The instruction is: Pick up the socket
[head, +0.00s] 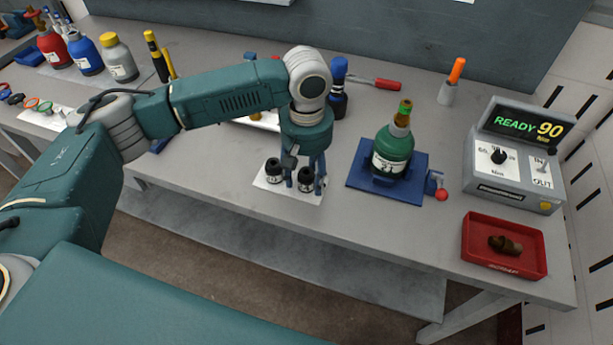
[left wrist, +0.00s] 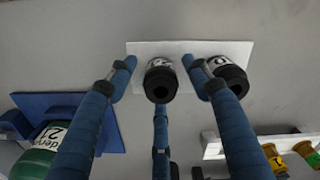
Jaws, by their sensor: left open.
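Two black sockets with white labels stand upright on a small white mat (head: 270,187); the mat also shows in the left wrist view (left wrist: 190,48). The right-hand socket in the head view (head: 305,184) is the middle one in the left wrist view (left wrist: 160,84). The other socket (head: 273,172) is just left of it, and on the right in the left wrist view (left wrist: 229,76). My left gripper (head: 306,176) points down with its blue fingers apart around the first socket. In the left wrist view the fingertips (left wrist: 165,75) flank it with gaps. My right gripper is out of view.
A green bottle (head: 393,150) stands on a blue plate (head: 358,178) right of the mat. A red tray (head: 466,243) holds a brown part (head: 505,245). A grey READY 90 box (head: 515,182) stands at the right. Several bottles stand at the back left. The table's front edge is close.

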